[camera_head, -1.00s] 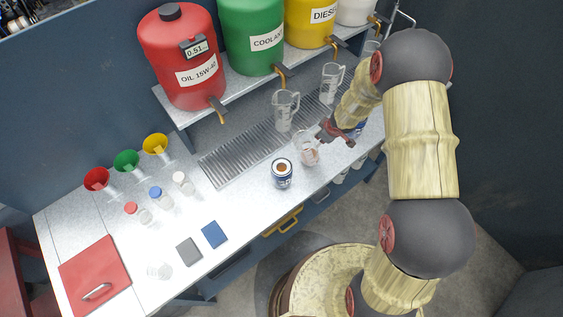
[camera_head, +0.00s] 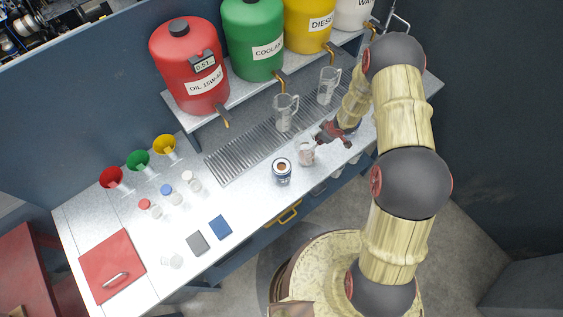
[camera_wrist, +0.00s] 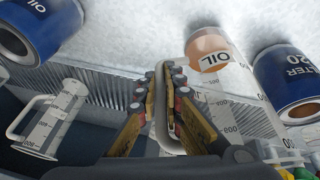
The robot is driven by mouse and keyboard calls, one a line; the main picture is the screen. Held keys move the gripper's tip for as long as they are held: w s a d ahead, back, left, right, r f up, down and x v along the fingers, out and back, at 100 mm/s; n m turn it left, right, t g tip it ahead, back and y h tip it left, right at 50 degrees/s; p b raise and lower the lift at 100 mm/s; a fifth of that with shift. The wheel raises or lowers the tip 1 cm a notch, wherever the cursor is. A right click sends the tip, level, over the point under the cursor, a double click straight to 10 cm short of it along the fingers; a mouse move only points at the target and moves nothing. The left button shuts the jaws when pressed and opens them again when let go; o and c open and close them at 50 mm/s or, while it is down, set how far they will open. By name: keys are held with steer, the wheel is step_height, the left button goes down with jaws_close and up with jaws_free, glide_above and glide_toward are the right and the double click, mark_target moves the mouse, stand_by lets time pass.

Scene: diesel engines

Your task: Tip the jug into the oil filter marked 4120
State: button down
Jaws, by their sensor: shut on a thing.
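My gripper (camera_head: 334,134) is shut on the handle of a clear measuring jug (camera_head: 306,154). In the wrist view the handle lies between the fingers (camera_wrist: 166,108). The jug (camera_wrist: 238,108) is right of them there, with an OIL label and brownish contents. A blue and white filter can (camera_head: 281,175) with an open brown top stands just left of and in front of the jug in the head view. In the wrist view this can (camera_wrist: 290,85) reads FILTER and a number ending in 20; its first digits are cut off. Jug and can look apart.
Another blue OIL can (camera_wrist: 42,28) lies on the other side of the fingers. Two clear jugs (camera_head: 285,113) (camera_head: 328,86) stand behind, by the drip grate (camera_head: 235,158).

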steer(key=shift+d+f+g+y+p, duration=0.1)
steer(key=shift+f+g+y+p, duration=0.2)
steer(key=shift+p, duration=2)
steer(key=shift+w+f, duration=0.1)
steer(key=shift+w+f+y, duration=0.1)
steer(key=shift+f+y, duration=0.3)
steer(key=shift+f, duration=0.15)
steer(key=shift+d+f+g, duration=0.1)
steer(key=shift+g, duration=0.2)
